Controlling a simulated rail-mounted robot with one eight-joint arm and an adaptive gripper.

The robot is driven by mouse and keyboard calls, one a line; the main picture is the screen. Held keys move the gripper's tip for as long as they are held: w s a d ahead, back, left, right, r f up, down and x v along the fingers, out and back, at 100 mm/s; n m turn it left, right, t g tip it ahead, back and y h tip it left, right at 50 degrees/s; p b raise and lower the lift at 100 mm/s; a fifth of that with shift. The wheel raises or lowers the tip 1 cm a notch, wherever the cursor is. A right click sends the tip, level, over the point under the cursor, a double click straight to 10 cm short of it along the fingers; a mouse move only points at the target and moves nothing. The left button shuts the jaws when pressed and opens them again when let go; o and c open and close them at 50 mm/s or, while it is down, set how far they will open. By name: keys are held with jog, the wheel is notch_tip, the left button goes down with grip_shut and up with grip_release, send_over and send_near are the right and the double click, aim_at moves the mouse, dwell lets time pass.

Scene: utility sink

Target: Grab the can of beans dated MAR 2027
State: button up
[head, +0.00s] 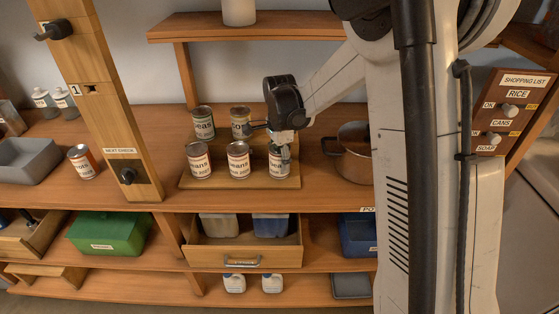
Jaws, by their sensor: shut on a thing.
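Three cans stand in a front row on a wooden board (225,184): a left can (198,160), a middle can (238,160) and a right can (278,162). The left and middle labels seem to read beans; the dates are too small to read surely. My gripper (284,146) points down at the right can and is shut on it, partly covering its top and label. That can is upright, at about board height; I cannot tell whether it touches the board.
A pot (353,150) stands right of the board. A wooden post (100,95) rises at the left, with another can (82,162) and a grey bin (26,160) beyond. A shelf (270,26) hangs above. An open drawer (245,257) juts out below.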

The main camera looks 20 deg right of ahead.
jog(key=c, duration=0.4)
jog(key=shift+r, duration=0.15)
